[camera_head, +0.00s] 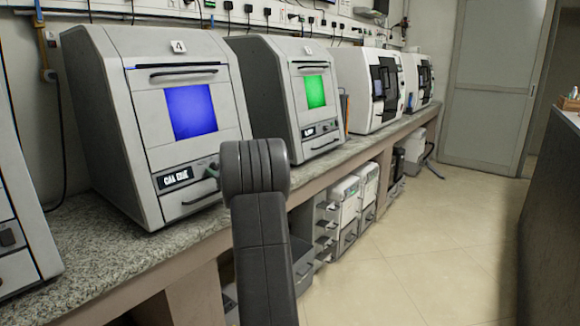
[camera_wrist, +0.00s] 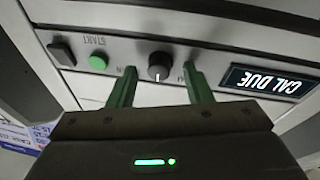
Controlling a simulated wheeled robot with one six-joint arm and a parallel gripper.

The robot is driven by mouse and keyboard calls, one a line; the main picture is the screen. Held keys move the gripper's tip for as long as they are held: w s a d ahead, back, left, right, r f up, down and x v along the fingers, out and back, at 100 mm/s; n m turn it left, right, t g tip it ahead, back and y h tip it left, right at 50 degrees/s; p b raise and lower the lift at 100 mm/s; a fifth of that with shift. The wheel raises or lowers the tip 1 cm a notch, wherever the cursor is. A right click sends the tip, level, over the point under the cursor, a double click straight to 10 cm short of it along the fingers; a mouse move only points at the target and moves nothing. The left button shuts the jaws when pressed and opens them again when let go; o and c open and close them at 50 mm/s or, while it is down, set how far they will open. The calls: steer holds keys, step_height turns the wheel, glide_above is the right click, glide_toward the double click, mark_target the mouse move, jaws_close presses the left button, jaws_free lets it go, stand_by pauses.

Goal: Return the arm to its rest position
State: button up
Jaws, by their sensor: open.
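My gripper (camera_wrist: 160,83) is open in the wrist view, with its two green fingers pointing at the front panel of a machine. A dark round knob (camera_wrist: 159,66) with a white mark shows between the fingertips, with space on both sides. I cannot tell how far the fingertips are from the panel. In the head view my arm stands upright in front of the bench, near the white machine numbered 4 (camera_head: 130,75), which has a blue screen. My gripper cannot be made out clearly in that view.
The panel also has a green START button (camera_wrist: 98,62), a black switch (camera_wrist: 61,50) and a CAL DUE display (camera_wrist: 268,81). A machine with a green screen (camera_head: 311,125) and others stand along the granite bench (camera_head: 95,262). Drawer units (camera_head: 345,205) sit below. The tiled floor (camera_head: 430,260) at right is clear.

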steer(key=m, duration=0.2)
steer(key=shift+s+r+m+h, duration=0.1)
steer(key=shift+r+m+h, duration=0.05)
steer(key=shift+m+h, duration=0.15)
steer(key=shift+p+v, duration=0.35)
steer(key=shift+v, duration=2.35)
